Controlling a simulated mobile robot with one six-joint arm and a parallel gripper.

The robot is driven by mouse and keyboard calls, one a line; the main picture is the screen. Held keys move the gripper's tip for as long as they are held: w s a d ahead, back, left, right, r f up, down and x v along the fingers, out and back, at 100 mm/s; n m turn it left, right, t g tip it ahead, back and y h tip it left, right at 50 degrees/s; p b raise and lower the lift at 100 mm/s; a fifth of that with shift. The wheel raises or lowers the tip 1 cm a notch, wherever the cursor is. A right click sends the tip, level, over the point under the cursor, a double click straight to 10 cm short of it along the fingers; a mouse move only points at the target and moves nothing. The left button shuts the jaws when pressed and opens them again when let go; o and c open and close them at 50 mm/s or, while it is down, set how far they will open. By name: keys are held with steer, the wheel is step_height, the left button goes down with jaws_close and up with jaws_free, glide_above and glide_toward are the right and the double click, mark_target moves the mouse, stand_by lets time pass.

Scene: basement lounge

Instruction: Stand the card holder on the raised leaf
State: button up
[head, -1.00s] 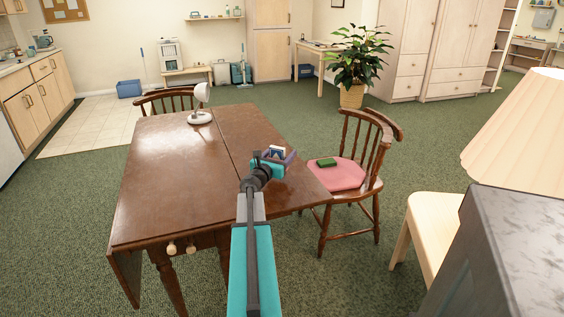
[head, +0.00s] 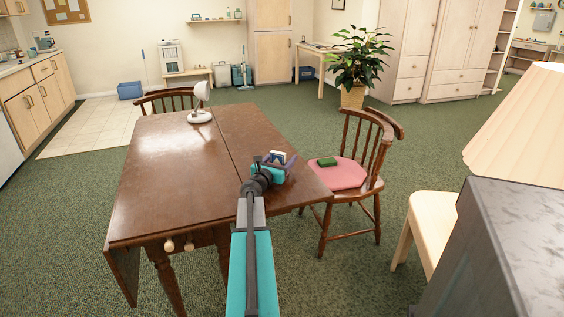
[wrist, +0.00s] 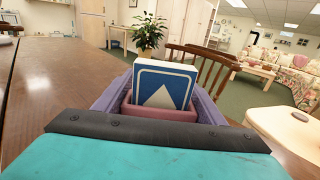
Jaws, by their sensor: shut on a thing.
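The card holder (wrist: 160,113) is a small pink holder with a blue and white card standing upright in it. My gripper (wrist: 158,106) is shut on it, with a purple finger on each side. In the head view my gripper (head: 274,163) and the card top (head: 277,156) appear over the right leaf (head: 255,130) of the brown wooden table. This leaf is raised level with the tabletop (head: 165,165), beyond a seam. My gripper hides the holder's base, so I cannot tell whether it touches the leaf.
A white lamp (head: 200,115) stands at the table's far end. A wooden chair with a pink seat (head: 337,175) and a green object (head: 327,162) is close to the leaf's right edge. Another leaf (head: 123,275) hangs down at the left. The leaf around my gripper is clear.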

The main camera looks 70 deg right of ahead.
steer(key=shift+f, duration=0.15)
steer(key=o, duration=1)
steer(key=shift+o, duration=0.2)
steer(key=shift+r, duration=0.2)
steer(key=shift+w+a, duration=0.2)
steer(key=shift+a, duration=1.8)
steer(key=shift+w+a, duration=0.15)
steer(key=shift+a, duration=1.85)
steer(key=shift+w+a, duration=0.2)
steer(key=shift+a, duration=1.8)
steer(key=shift+r, duration=0.1)
